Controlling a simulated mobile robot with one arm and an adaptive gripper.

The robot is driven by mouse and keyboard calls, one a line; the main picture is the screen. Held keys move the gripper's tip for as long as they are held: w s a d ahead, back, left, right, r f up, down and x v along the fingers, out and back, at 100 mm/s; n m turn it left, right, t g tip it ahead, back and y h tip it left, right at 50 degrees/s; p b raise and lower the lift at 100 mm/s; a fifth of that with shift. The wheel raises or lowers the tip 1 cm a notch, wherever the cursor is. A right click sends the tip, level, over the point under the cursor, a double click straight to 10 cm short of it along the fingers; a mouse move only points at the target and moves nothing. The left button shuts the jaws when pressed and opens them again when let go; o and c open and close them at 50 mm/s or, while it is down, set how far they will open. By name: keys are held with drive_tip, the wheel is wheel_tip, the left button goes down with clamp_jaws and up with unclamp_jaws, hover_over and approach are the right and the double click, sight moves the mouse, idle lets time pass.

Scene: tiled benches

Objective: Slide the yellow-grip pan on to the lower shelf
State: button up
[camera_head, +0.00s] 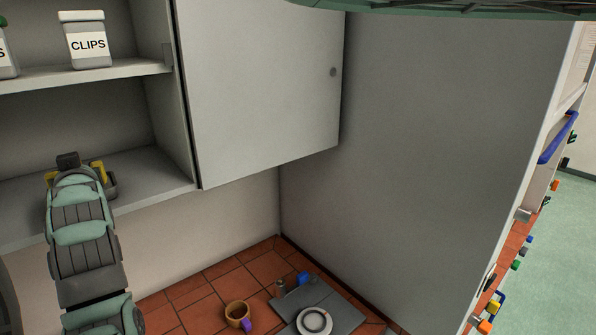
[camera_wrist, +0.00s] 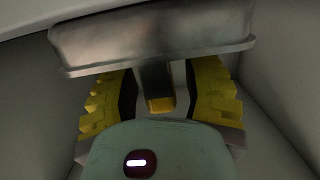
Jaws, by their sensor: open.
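The pan (camera_wrist: 150,35) is a dull grey metal pan across the top of the wrist view. Its dark handle, with a yellow grip (camera_wrist: 160,104), points back toward my wrist. My gripper (camera_wrist: 160,80) is open, its yellow fingers on either side of the handle with a gap on each side. In the head view, a bit of the pan (camera_head: 111,187) shows at the lower shelf (camera_head: 150,172), beside my gripper (camera_head: 76,172). My arm hides most of the pan there. It appears to rest on the shelf, but the contact is hidden.
A jar labelled CLIPS (camera_head: 87,40) and part of another jar (camera_head: 6,52) stand on the upper shelf (camera_head: 110,72). A grey cabinet door (camera_head: 262,90) is right of the shelves.

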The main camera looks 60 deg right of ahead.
drive_tip(key=v, duration=0.7)
drive_tip(key=shift+s, duration=0.25)
idle(0.4)
